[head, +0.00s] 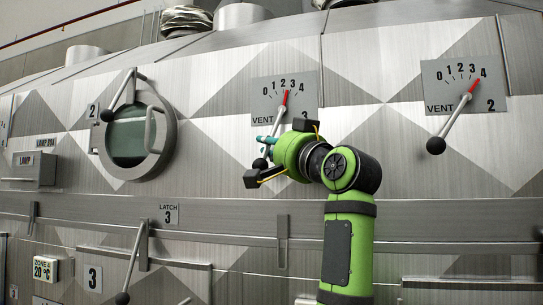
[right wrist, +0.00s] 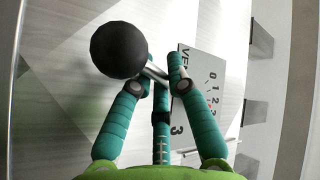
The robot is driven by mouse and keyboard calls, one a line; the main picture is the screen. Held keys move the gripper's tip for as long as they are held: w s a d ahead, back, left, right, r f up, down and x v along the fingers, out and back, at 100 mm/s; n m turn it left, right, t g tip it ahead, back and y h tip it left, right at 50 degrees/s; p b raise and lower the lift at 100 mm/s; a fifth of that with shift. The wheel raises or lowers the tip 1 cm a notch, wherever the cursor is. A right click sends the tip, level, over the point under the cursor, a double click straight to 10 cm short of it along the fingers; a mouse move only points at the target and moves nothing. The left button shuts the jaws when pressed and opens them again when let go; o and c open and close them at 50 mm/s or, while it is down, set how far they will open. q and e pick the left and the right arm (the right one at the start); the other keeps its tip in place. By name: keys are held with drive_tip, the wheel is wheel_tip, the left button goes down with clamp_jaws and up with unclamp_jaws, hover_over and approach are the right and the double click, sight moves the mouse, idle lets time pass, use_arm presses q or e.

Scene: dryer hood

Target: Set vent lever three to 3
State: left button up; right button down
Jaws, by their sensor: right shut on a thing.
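The vent three plate (head: 262,100) is on the hood wall in the upper middle of the head view, with a 0 to 4 scale. Its red pointer (head: 286,98) points near 2 to 3; the exact reading is too small to tell. The lever's black ball knob (head: 260,164) hangs at lower left. In the right wrist view the teal fingers (right wrist: 157,78) are shut on the rod just below the big black knob (right wrist: 118,50). My left gripper is not in view.
The vent two lever (head: 452,122) stands to the right, its pointer near 4. A round porthole door (head: 163,150) with a handle is at left. The latch three lever (head: 134,265) and a ledge lie below. The wall between the vents is clear.

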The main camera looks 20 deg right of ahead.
drive_tip(key=shift+w+a+m+t, duration=0.15)
drive_tip(key=shift+a+m+t, duration=0.1)
drive_tip(key=shift+m+t, duration=0.2)
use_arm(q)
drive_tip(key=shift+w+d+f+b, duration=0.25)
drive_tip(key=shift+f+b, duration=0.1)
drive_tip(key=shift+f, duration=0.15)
use_arm(e)
drive_tip(key=shift+w+a+r+m+h, duration=0.1)
drive_tip(key=shift+a+r+m+h, duration=0.05)
drive_tip(key=shift+m+h, duration=0.15)
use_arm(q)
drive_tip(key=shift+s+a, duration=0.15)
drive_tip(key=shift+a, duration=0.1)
use_arm(e)
drive_tip(key=c, duration=1.2)
unclamp_jaws()
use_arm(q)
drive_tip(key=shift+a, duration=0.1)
